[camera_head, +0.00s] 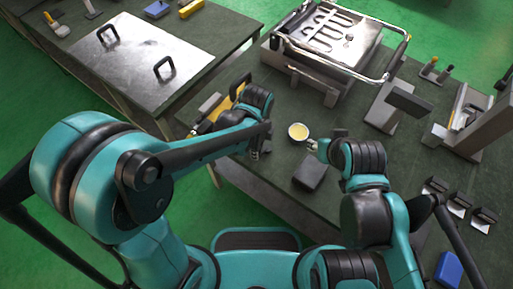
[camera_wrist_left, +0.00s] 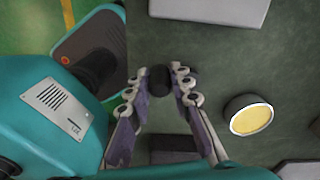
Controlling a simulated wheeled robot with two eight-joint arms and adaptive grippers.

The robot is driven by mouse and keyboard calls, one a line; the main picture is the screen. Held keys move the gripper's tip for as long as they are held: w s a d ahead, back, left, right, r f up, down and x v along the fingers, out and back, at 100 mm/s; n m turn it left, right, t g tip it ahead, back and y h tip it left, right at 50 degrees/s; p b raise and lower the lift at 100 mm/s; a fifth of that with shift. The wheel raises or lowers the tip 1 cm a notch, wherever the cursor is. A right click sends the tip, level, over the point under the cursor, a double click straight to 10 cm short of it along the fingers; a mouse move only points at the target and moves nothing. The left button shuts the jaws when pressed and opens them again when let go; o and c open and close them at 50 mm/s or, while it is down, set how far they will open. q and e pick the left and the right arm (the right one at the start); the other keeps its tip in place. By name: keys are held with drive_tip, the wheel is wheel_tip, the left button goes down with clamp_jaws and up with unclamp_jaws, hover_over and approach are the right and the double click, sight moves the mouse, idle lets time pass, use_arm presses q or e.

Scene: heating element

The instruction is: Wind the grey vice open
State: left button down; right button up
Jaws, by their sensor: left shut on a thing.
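My left gripper (camera_head: 258,148) is low over the near part of the dark table, partly hidden by its own arm. In the left wrist view its fingers (camera_wrist_left: 160,82) are closed on a dark round knob (camera_wrist_left: 159,79). A grey block (camera_wrist_left: 210,8) at the top edge of that view may be part of the vice; I cannot tell how it joins the knob. The vice's jaws are not clearly visible. My right gripper (camera_head: 316,146) is beside a small bowl with yellow contents (camera_head: 298,132); its fingers are too small to judge.
A dark block (camera_head: 310,172) lies between my arms. The bowl also shows in the left wrist view (camera_wrist_left: 250,115). A heating element frame (camera_head: 330,40) stands at the back. Grey stands (camera_head: 395,105) are to the right. A metal plate with handles (camera_head: 140,60) covers the left table.

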use_arm(q)
drive_tip(key=n, duration=0.2)
drive_tip(key=s+d+n, duration=0.1)
drive_tip(key=n, duration=0.2)
drive_tip(key=shift+s+d+n, duration=0.2)
drive_tip(key=shift+d+n, duration=0.1)
drive_tip(key=shift+d, duration=0.05)
drive_tip(key=n, duration=0.1)
drive_tip(key=d+n, duration=0.1)
drive_tip(key=n, duration=0.1)
drive_tip(key=d+n, duration=0.1)
drive_tip(key=n, duration=0.1)
drive_tip(key=shift+s, duration=0.25)
drive_tip(key=n, duration=0.2)
drive_tip(key=d+n, duration=0.1)
drive_tip(key=n, duration=0.1)
drive_tip(key=d+n, duration=0.1)
drive_tip(key=shift+w+d+n+p, duration=0.1)
drive_tip(key=shift+w+n+p, duration=0.2)
drive_tip(key=shift+n+p, duration=0.1)
drive_tip(key=shift+w+d+n, duration=0.3)
drive_tip(key=shift+d+n, duration=0.05)
drive_tip(key=shift+n, duration=0.75)
drive_tip(key=shift+w+d+n, duration=0.25)
drive_tip(key=shift+d+n, duration=0.05)
drive_tip(key=shift+n, duration=0.8)
drive_tip(key=c, duration=1.3)
unclamp_jaws()
drive_tip(key=shift+c, duration=0.2)
